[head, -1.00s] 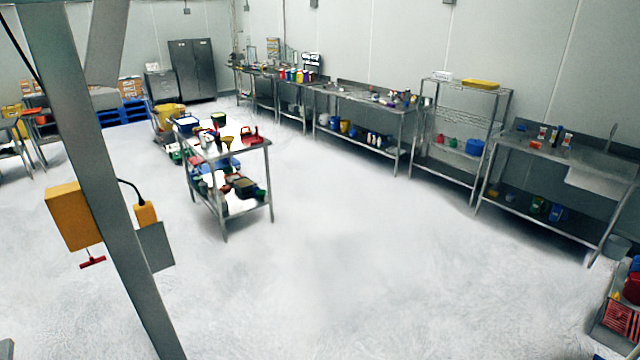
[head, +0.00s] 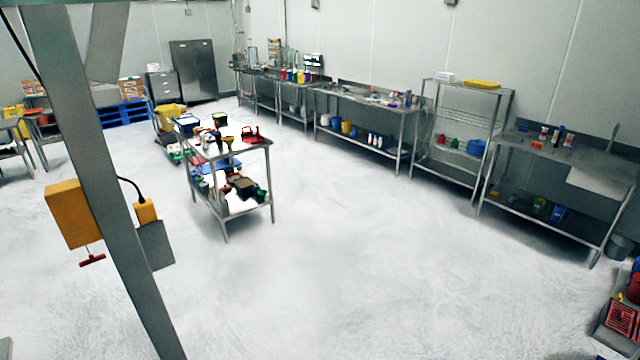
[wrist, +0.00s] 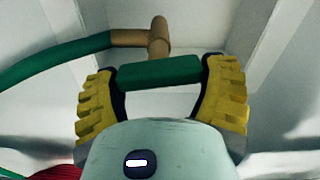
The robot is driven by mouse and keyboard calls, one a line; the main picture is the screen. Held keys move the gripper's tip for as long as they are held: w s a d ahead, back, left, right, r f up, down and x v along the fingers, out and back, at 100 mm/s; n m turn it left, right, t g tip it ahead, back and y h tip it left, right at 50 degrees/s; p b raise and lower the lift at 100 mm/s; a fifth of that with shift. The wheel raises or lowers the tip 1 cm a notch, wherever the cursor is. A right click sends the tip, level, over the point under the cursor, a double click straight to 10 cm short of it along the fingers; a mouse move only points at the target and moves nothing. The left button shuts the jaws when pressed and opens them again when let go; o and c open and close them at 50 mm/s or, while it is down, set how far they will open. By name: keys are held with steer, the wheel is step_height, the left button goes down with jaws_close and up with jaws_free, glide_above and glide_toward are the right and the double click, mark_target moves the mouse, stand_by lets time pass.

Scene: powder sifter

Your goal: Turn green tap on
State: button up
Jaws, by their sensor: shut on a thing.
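In the wrist view, the tap's green handle (wrist: 150,74) is a short bar lying across between the two yellow ribbed fingers of my gripper (wrist: 166,70). The gripper is shut on this handle, with one finger at each end. Just beyond it is the tan tap body (wrist: 158,38), with a tan pipe going left into a green hose (wrist: 60,55). How far the handle is turned is hard to tell. The tap and my gripper do not show in the head view.
A red ribbed thing (wrist: 58,172) shows at the wrist view's lower left. In the head view, a steel cart (head: 230,205) with tools stands left of centre. Steel tables (head: 375,103) and a wire rack (head: 455,128) line the wall. The middle floor is clear.

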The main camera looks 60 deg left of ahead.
steer(key=shift+m, duration=0.9)
steer(key=o, duration=1.1)
steer(key=shift+c, duration=0.2)
steer(key=shift+f, duration=0.1)
steer(key=a, duration=1.2)
steer(key=shift+s, duration=0.45)
